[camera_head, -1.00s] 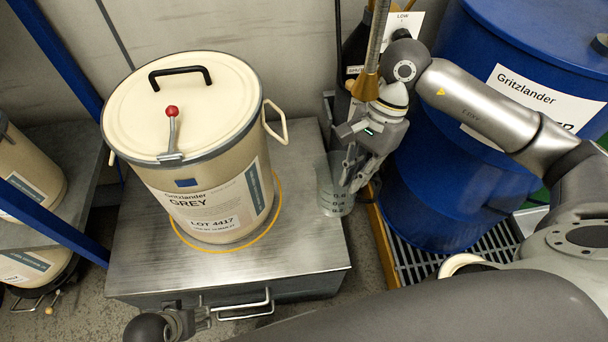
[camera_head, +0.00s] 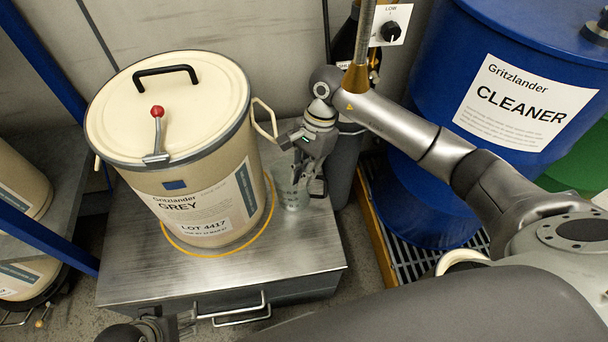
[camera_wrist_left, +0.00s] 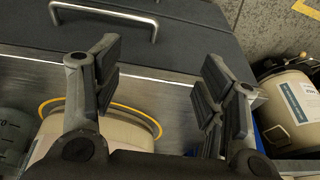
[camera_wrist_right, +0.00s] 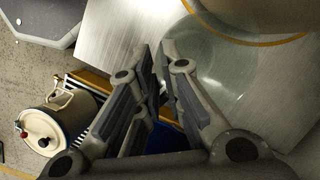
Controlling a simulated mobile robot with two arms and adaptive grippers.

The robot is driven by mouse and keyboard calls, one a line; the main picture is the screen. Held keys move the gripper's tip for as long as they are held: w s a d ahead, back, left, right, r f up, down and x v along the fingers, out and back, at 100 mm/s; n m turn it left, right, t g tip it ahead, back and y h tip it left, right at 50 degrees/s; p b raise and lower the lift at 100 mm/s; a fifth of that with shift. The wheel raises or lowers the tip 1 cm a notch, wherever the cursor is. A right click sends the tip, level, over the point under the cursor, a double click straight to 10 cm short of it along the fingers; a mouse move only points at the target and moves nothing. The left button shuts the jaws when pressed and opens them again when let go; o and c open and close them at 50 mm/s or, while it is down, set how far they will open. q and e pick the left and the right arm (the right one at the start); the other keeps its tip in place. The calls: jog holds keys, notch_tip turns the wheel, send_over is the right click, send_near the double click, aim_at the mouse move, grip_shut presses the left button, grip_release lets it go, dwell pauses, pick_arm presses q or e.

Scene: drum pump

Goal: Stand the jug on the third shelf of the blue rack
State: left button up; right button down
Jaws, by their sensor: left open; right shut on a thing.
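The jug (camera_head: 291,192) is a clear measuring vessel at the right edge of the metal table, right of the cream pail. My right gripper (camera_head: 307,178) is shut on it; the jug also shows as a clear shape in the right wrist view (camera_wrist_right: 222,65). I cannot tell whether its base touches the table. The blue rack (camera_head: 45,236) is at the far left, with cream pails on its shelves; its full height is out of view. My left gripper (camera_wrist_left: 158,78) is open and empty in front of the table, partly seen in the head view (camera_head: 150,328).
The large cream pail (camera_head: 205,190) with a black-handled lid stands on the metal table (camera_head: 140,262) inside a yellow ring. A blue drum (camera_head: 420,150) stands on a grate at right. A dark bottle (camera_head: 345,160) and brass-fitted tube (camera_head: 357,75) are behind my right gripper.

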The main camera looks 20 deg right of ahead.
jog(key=shift+f, duration=0.3)
jog(key=c, duration=1.5)
grip_release()
jog(key=shift+r, duration=0.15)
